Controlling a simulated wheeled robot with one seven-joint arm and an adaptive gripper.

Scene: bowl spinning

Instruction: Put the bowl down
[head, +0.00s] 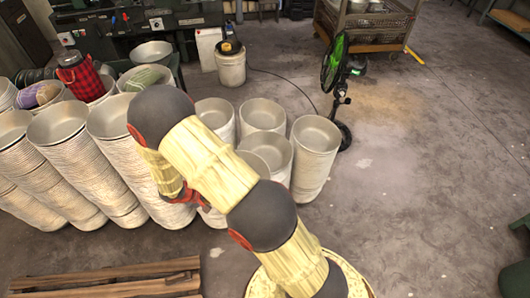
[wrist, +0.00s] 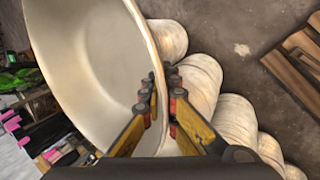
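In the wrist view a large bowl (wrist: 85,75) with a smooth cream inside fills the left side, tilted in the picture. My gripper (wrist: 163,92) straddles its rim, one finger inside the bowl and one outside, pinching the wall. In the head view my arm hides most of my gripper (head: 190,196), with only reddish parts showing beside the stacks. The held bowl cannot be told apart there, and I cannot tell whether it touches anything beneath.
Tall stacks of bowls (head: 58,125) stand at the left. More stacks (head: 315,135) stand right of my arm. A green fan (head: 336,65) and a bucket (head: 230,68) stand behind. Wooden planks (head: 110,280) lie in front. The floor (head: 430,170) at right is clear.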

